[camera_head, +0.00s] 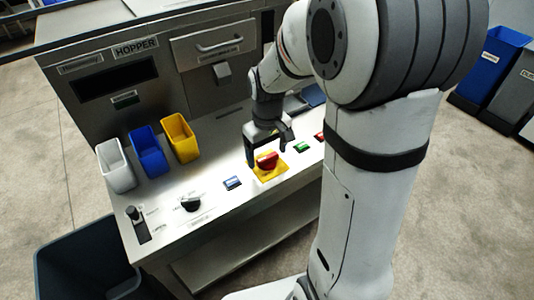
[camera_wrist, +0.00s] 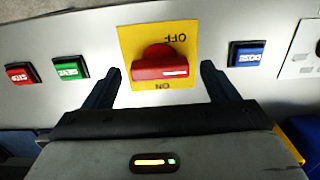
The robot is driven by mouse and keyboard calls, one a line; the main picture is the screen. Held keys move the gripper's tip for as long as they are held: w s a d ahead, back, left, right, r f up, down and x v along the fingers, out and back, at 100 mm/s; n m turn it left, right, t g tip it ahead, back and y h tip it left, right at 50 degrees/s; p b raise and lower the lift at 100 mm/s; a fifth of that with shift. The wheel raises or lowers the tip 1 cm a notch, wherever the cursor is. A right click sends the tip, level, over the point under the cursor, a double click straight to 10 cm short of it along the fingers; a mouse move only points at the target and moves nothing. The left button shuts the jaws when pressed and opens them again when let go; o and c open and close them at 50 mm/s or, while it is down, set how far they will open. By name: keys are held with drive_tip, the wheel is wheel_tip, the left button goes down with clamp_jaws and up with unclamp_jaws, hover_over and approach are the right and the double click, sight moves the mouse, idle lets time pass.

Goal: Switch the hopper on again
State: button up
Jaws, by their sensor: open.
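The hopper's switch is a red rotary handle (camera_head: 267,159) on a yellow plate (camera_head: 270,173), set in the grey console top. In the wrist view the red handle (camera_wrist: 160,68) lies crosswise, its white mark at the right end. The yellow plate (camera_wrist: 128,38) shows "OFF" at the top and "ON" at the bottom, both upside down. My gripper (camera_head: 270,149) is just over the switch, pointing down at it. In the wrist view my gripper (camera_wrist: 161,69) is open, one finger toward each end of the handle. Contact cannot be told.
Beside the switch are a blue button (camera_head: 233,183), a green button (camera_head: 302,147) and a red button (camera_wrist: 20,74). A black selector knob (camera_head: 190,203) and a lever (camera_head: 136,217) sit further left. White (camera_head: 116,166), blue (camera_head: 149,152) and yellow (camera_head: 181,139) bins stand behind.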

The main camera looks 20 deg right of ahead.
drive_tip(key=shift+f, duration=0.3)
drive_tip(key=c, duration=1)
